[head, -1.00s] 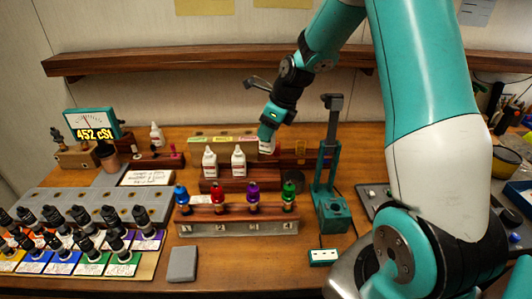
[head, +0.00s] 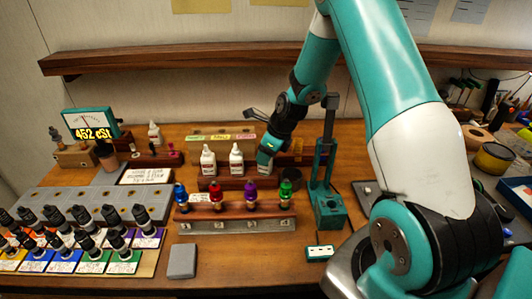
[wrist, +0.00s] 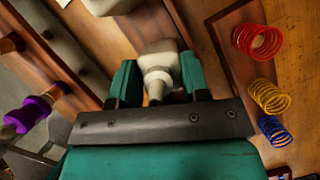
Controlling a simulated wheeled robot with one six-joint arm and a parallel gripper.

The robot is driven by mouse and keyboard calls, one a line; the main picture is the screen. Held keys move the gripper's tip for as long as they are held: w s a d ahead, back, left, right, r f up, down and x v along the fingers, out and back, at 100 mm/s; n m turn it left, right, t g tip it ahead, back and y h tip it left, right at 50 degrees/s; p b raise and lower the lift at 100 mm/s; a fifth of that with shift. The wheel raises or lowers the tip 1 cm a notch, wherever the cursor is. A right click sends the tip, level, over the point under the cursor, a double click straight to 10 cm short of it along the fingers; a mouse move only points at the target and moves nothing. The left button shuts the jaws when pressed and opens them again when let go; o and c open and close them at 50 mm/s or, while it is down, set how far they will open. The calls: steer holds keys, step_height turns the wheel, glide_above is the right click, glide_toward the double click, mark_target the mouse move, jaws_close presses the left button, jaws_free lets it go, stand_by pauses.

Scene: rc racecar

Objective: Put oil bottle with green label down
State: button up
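A white oil bottle with a pointed nozzle (wrist: 160,66) is between the two teal fingers of my gripper (wrist: 157,82) in the wrist view, and the fingers appear to touch its sides. Its label is not visible. In the head view my gripper (head: 266,160) is low at the right end of the dark red wooden bottle rack (head: 225,183), and it mostly hides the held bottle. Two other white bottles stand upright in this rack, a left one (head: 208,160) and a middle one (head: 236,159). I cannot tell whether the held bottle touches the rack.
A row of colored shock parts in a numbered stand (head: 236,222) is in front of the rack. A teal press (head: 327,200) stands close on the right. Behind is a wooden block with green, yellow and pink labels (head: 222,138). Coil springs (wrist: 270,97) lie right of my gripper.

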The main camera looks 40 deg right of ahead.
steer(key=o, duration=0.4)
steer(key=shift+s+d+r, duration=0.1)
steer(key=shift+d+r, duration=0.05)
steer(key=shift+r, duration=0.4)
steer(key=b+v, duration=0.2)
steer(key=v, duration=0.9)
steer(key=s+a+r+n+g+y, duration=0.1)
steer(key=s+a+r+n, duration=0.35)
steer(key=a+n, duration=0.55)
steer(key=s+a+r+n+g, duration=0.1)
steer(key=s+a+r+n, duration=0.3)
steer(key=a+n, duration=0.5)
steer(key=s+a+n, duration=0.2)
steer(key=s+n, duration=0.3)
steer(key=n, duration=0.1)
steer(key=s+a+n+g, duration=0.1)
steer(key=s+a+n, duration=0.2)
steer(key=s+n, duration=0.2)
steer(key=s+a+r+n, duration=0.1)
steer(key=s+a+n, duration=0.2)
steer(key=s+n, duration=0.2)
steer(key=shift+s+a+n+g+y, duration=0.2)
steer(key=shift+n+g+y, duration=0.15)
steer(key=shift+n, duration=0.45)
